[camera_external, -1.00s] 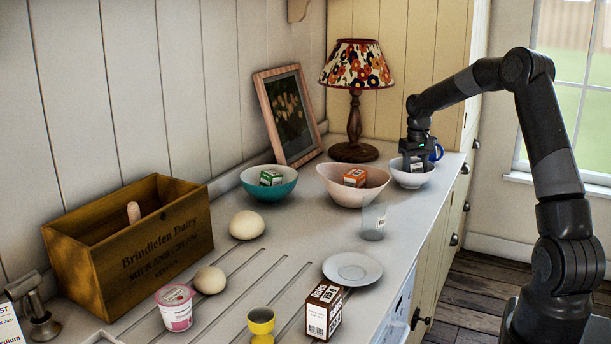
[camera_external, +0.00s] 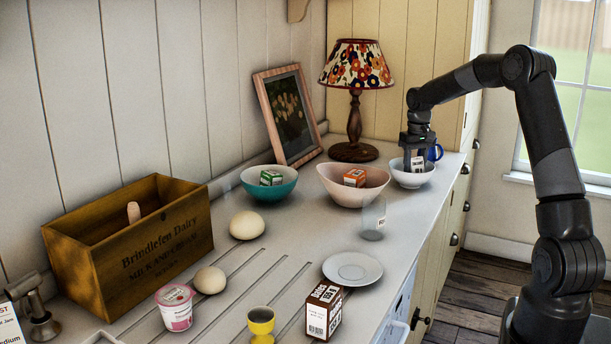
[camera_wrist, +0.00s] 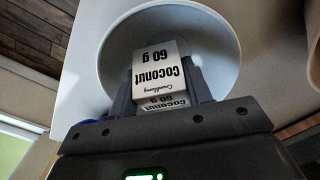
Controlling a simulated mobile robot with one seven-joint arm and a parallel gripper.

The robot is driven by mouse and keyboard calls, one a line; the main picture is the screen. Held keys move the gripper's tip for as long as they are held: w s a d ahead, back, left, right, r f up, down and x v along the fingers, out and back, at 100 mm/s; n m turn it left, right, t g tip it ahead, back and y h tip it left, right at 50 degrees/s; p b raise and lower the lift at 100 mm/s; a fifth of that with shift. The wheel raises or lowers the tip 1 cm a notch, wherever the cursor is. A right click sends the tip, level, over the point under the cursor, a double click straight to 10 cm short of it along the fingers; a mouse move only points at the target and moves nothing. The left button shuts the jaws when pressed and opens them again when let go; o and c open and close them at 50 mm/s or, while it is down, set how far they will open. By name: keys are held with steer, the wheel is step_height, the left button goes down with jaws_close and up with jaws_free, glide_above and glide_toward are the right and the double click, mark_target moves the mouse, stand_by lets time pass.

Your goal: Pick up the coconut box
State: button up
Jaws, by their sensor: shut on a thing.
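The coconut box (camera_wrist: 162,72) is a small white carton with black "Coconut 60 g" lettering. My gripper (camera_external: 416,158) is shut on it, with one finger on each side of the box in the wrist view. The box also shows between the fingers in the external view (camera_external: 417,164). It is over the small white bowl (camera_external: 411,179) at the far right of the counter. In the wrist view the bowl (camera_wrist: 222,50) lies behind the box. I cannot tell how far the box is above the bowl's bottom.
A pink bowl (camera_external: 340,192) with an orange carton (camera_external: 354,178) stands just left, and a clear glass (camera_external: 373,218) in front. A blue mug (camera_external: 435,153) stands close behind my gripper. A teal bowl (camera_external: 262,187) and lamp (camera_external: 354,130) are farther left.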

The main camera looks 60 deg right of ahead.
steer(key=shift+r, duration=0.95)
steer(key=s+d+r+n+t+h, duration=0.2)
steer(key=s+d+r+n+t, duration=0.15)
steer(key=s+r, duration=0.55)
steer(key=shift+t, duration=0.25)
steer(key=w+a+f, duration=0.1)
steer(key=w+f, duration=0.2)
steer(key=w+a+f, duration=0.1)
steer(key=w+f, duration=0.2)
steer(key=w+a+f, duration=0.1)
steer(key=w+f, duration=0.2)
steer(key=shift+w+a, duration=0.15)
steer(key=shift+a, duration=0.25)
steer(key=shift+w+f, duration=0.1)
steer(key=shift+f, duration=2)
steer(key=shift+f, duration=0.15)
steer(key=o, duration=0.8)
